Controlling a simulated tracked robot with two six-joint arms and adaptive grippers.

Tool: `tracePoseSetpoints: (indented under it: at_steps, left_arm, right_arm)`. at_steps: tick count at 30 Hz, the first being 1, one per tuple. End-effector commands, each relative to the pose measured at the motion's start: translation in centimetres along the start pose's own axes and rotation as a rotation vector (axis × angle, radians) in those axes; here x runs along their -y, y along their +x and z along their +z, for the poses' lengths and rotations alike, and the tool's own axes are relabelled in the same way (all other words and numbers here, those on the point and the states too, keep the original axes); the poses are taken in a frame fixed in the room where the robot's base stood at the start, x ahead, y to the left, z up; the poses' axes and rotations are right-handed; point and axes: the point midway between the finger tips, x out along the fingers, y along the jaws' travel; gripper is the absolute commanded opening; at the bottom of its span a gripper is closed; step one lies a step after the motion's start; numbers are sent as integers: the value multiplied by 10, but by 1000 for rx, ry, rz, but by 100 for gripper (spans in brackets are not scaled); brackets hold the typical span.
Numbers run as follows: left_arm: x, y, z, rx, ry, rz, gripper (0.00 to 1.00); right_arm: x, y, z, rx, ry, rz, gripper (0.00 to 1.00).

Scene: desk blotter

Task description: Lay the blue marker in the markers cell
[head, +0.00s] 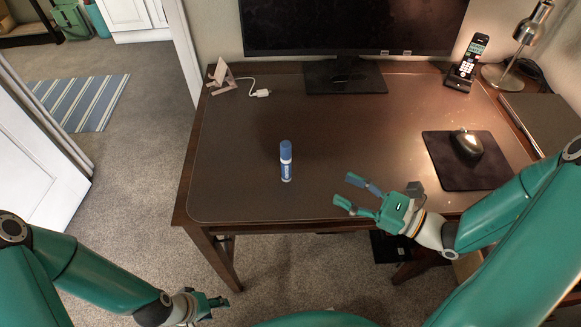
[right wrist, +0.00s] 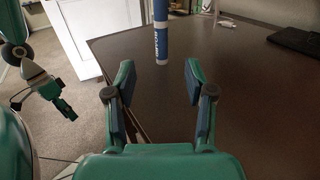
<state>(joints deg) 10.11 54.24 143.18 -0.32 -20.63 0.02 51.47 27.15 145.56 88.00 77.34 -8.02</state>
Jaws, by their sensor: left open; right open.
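The blue marker (head: 286,162) stands upright on the brown desk blotter (head: 235,160), left of the middle. It has a blue cap, a white band and a printed blue label. In the right wrist view the marker (right wrist: 161,38) stands beyond my open fingers, its top cut off by the frame. My right gripper (head: 348,192) is open and empty, to the right of the marker and apart from it. It also shows in the right wrist view (right wrist: 158,78). My left gripper (head: 214,303) is open and empty, off the desk's front left. I cannot make out a markers cell.
A monitor (head: 350,28) stands at the back. A phone stand (head: 221,78) with a white cable is back left. A phone (head: 467,62), lamp (head: 505,78) and mouse (head: 466,144) on a dark pad (head: 443,172) are at the right. The blotter around the marker is clear.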

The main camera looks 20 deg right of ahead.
Motion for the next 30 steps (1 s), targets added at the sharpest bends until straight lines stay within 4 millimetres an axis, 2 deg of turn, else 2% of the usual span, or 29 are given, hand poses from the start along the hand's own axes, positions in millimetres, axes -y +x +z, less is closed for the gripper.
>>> tracePoseSetpoints:
  at_steps: [12, 16, 23, 30]
  left_arm:
    - [-3, -7, 0, 0, 0, 0, 48]
    - [-3, -8, 0, 0, 0, 0, 48]
    - [-4, -10, 0, 0, 0, 0, 48]
    - [-6, -16, 0, 0, 0, 0, 48]
  right_arm:
    - [-4, 84, 1, 1, 0, 11, 54]
    - [-3, 101, 0, 0, 0, 9, 54]
    - [-2, 113, -2, -1, 1, 7, 54]
    - [-1, 146, -5, -1, 0, 11, 54]
